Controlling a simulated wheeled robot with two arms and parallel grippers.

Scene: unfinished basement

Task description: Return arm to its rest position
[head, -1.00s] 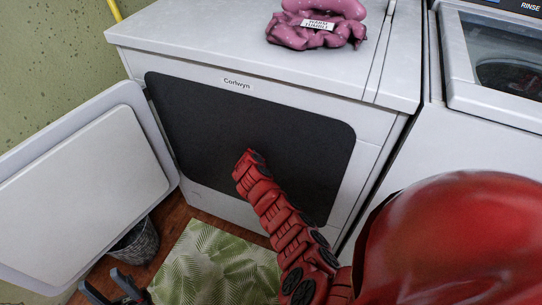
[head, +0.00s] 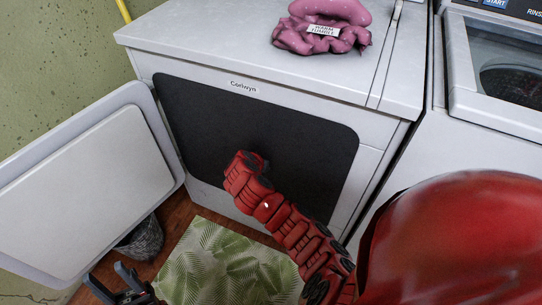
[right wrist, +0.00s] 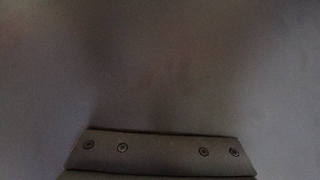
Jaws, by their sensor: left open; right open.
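A red jointed arm of mine, the right one (head: 275,212), reaches from the lower right up to the dark front opening (head: 210,115) of a white dryer (head: 190,45). Its far end overlaps the opening; its depth inside is unclear. My right gripper is hidden in the head view. In the right wrist view only a grey plate with screws (right wrist: 160,150) shows, before a plain dark surface; no held object shows. My left gripper (head: 106,274), black, is at the lower left below the dryer door, open, with nothing seen between its fingers.
The white dryer door (head: 85,190) stands open to the left. A pink crumpled item (head: 320,28) with a label lies on the dryer top. A washer (head: 500,120) stands at right. A dark basket (head: 143,240) and a green leaf-patterned mat (head: 225,262) are on the floor.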

